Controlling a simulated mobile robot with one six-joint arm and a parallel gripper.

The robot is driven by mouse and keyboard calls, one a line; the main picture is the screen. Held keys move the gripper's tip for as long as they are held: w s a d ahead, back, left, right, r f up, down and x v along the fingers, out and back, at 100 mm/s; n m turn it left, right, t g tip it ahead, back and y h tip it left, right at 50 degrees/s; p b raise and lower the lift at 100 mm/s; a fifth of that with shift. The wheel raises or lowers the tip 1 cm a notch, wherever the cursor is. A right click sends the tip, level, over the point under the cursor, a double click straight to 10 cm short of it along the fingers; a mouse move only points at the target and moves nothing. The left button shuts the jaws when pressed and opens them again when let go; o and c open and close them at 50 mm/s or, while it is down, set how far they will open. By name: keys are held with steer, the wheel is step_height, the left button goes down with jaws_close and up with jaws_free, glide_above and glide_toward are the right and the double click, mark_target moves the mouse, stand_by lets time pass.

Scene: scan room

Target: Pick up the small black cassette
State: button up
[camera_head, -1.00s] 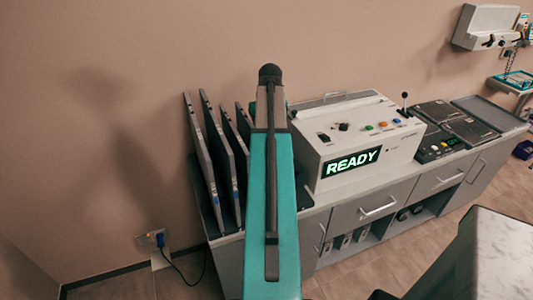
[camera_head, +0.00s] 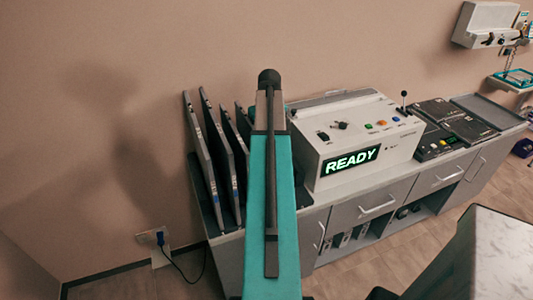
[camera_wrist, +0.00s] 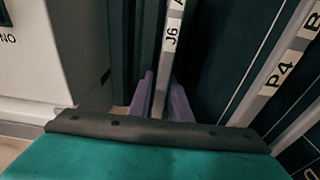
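In the wrist view, my gripper (camera_wrist: 160,103) has one purple finger on each side of a thin upright cassette (camera_wrist: 168,62) with dark sides and a light edge labelled J6. The fingers lie very close to its edge, and I cannot tell whether they touch it. Whether J6 is the small black cassette is not certain. In the head view, my teal arm reaches over the rack and hides my gripper. A shorter cassette (camera_head: 242,122) shows just left of the arm, partly hidden behind a taller one.
Taller cassettes (camera_head: 229,150) stand in the rack left of my arm; one labelled P4 (camera_wrist: 278,75) shows in the wrist view. A white machine (camera_head: 370,135) reading READY stands close right of the arm. Flat dark boxes (camera_head: 468,128) lie further right. A pale-topped counter (camera_head: 490,245) is at front right.

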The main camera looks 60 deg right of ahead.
jaws_close()
stand_by(1.3)
steer(key=shift+r, duration=0.1)
steer(key=shift+r+b, duration=1)
steer(key=shift+r, duration=3.9)
steer(key=shift+r, duration=0.1)
step_height(320, 180, up, 9)
steer(key=p, duration=0.7)
